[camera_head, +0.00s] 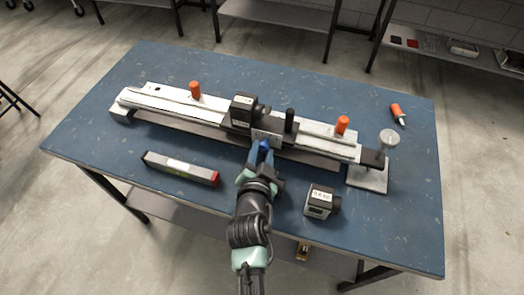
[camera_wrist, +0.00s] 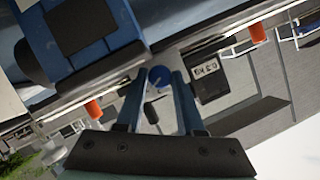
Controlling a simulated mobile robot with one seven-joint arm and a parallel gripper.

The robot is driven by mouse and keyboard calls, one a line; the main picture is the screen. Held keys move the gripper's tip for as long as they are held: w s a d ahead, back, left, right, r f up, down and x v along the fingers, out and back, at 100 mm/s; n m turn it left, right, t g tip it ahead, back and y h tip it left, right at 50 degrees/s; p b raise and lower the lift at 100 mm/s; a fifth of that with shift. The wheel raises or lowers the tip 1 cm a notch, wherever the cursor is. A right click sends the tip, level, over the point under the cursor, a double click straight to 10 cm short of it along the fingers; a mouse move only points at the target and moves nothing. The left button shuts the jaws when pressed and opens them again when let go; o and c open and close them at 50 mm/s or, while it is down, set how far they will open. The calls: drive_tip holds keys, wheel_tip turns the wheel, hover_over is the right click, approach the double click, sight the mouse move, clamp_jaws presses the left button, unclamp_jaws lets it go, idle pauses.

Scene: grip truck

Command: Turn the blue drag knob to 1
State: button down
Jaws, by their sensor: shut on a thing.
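The blue drag knob (camera_head: 265,144) is on the front of the camera carriage (camera_head: 268,134), at the middle of the slider rail (camera_head: 205,109). My gripper (camera_head: 260,153) reaches the carriage from the front of the table, with its fingers at the knob. In the wrist view the round blue knob (camera_wrist: 158,77) shows between the fingertips of my gripper (camera_wrist: 164,80), which is shut on it. The fingers hide part of the knob in the head view. I cannot read the knob's number or its setting.
A dark camera (camera_head: 242,109) sits on the carriage. Orange-handled parts (camera_head: 195,91) (camera_head: 342,125) stand on the rail. A dark bar with a red end (camera_head: 180,167) and a small boxy camera (camera_head: 320,202) lie on the blue table (camera_head: 105,135) either side of my arm. An orange-handled tool (camera_head: 397,112) lies back right.

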drive_tip(key=n+g+h+b, duration=0.1)
drive_tip(key=n+b, duration=0.1)
drive_tip(key=shift+a+n+h, duration=0.15)
drive_tip(key=shift+n+h, duration=0.15)
drive_tip(key=n+h+b, duration=0.1)
drive_tip(key=n+h, duration=0.1)
drive_tip(key=n, duration=0.1)
drive_tip(key=shift+w+a+g+b, duration=0.1)
drive_tip(key=shift+a+g+b, duration=0.05)
drive_tip(key=shift+g+b, duration=0.2)
drive_tip(key=shift+a+f+n+h+b, duration=0.1)
drive_tip(key=shift+n+h+b, duration=0.7)
drive_tip(key=shift+n+h, duration=0.3)
drive_tip(key=shift+n+h+b, duration=0.7)
drive_tip(key=shift+n, duration=0.7)
drive_tip(key=c, duration=0.5)
unclamp_jaws()
drive_tip(key=shift+c, duration=0.2)
